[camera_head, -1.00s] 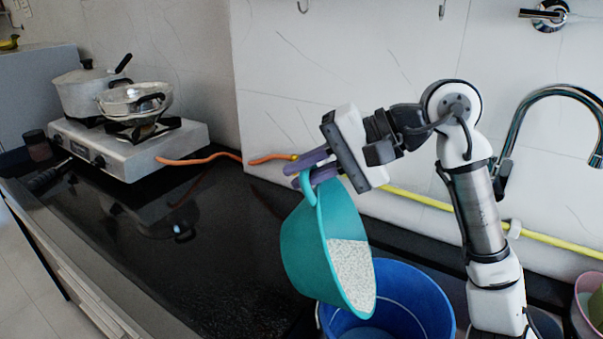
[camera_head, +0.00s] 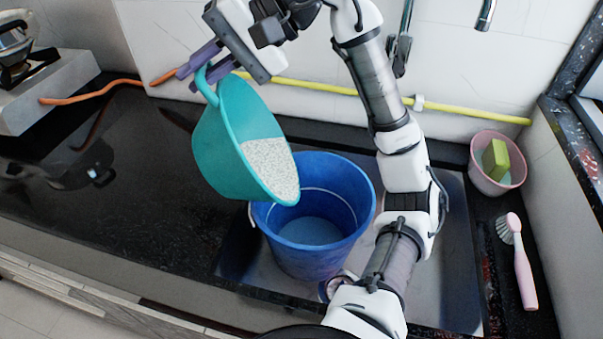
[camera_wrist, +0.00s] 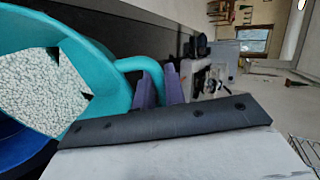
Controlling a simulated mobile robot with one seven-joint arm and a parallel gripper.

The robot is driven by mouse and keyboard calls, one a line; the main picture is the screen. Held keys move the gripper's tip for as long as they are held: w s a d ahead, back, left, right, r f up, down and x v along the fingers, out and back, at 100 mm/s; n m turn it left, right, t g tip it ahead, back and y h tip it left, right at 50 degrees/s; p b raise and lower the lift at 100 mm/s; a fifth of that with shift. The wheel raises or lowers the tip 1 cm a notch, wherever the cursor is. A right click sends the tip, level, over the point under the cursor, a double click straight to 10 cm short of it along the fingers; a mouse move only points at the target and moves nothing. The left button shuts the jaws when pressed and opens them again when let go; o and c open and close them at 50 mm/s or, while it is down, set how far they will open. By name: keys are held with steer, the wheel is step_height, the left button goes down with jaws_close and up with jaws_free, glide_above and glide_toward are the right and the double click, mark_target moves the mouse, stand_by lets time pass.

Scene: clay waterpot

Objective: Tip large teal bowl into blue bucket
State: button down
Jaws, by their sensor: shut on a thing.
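The large teal bowl (camera_head: 222,138) hangs in the air, steeply tilted, with its opening facing right and down. White grains (camera_head: 270,167) lie inside it, close to the lower rim. My gripper (camera_head: 212,72) is shut on the bowl's loop handle, which also shows between the purple fingers in the wrist view (camera_wrist: 158,88). The blue bucket (camera_head: 290,248) stands upright in the sink, below and to the right of the bowl. The bowl's lower rim is over the bucket's left edge. The visible bucket inside looks blue, with no grains seen.
A pink pot (camera_head: 484,178) with a green sponge (camera_head: 496,160) and a pink brush (camera_head: 523,270) are at the right. A stove (camera_head: 55,88) stands at the far left. An orange hose (camera_head: 95,92) and a yellow pipe (camera_head: 310,88) run along the wall. The black counter (camera_head: 130,190) is mostly clear.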

steer(key=shift+d, duration=0.15)
steer(key=shift+w+d+r+y+b, duration=0.15)
steer(key=shift+d+r+y+b, duration=0.2)
steer(key=shift+d, duration=0.3)
steer(key=shift+w+d+r+y+b, duration=0.15)
steer(key=shift+d+r+y+b, duration=0.15)
steer(key=shift+d, duration=0.3)
steer(key=shift+d+r, duration=0.1)
steer(key=shift+d, duration=0.15)
stand_by(0.7)
steer(key=shift+w+d+r+g+y+b, duration=0.15)
steer(key=shift+d+y+b, duration=0.1)
steer(key=shift+d, duration=0.15)
steer(key=shift+w+d+r+g+y+b, duration=0.1)
steer(key=shift+d+r+b, duration=0.15)
steer(key=shift+d, duration=0.2)
steer(key=shift+w+d+r+g+y+b, duration=0.1)
steer(key=shift+d+y+b, duration=0.1)
steer(key=shift+d+b, duration=0.15)
steer(key=shift+d, duration=0.1)
steer(key=shift+d, duration=0.1)
stand_by(0.6)
steer(key=shift+w+d+r+y+b, duration=0.15)
steer(key=shift+d+y+b, duration=0.2)
steer(key=shift+d, duration=0.4)
steer(key=shift+w+d+r+y+b, duration=0.15)
steer(key=shift+d+y+b, duration=0.2)
steer(key=shift+d, duration=0.5)
stand_by(0.5)
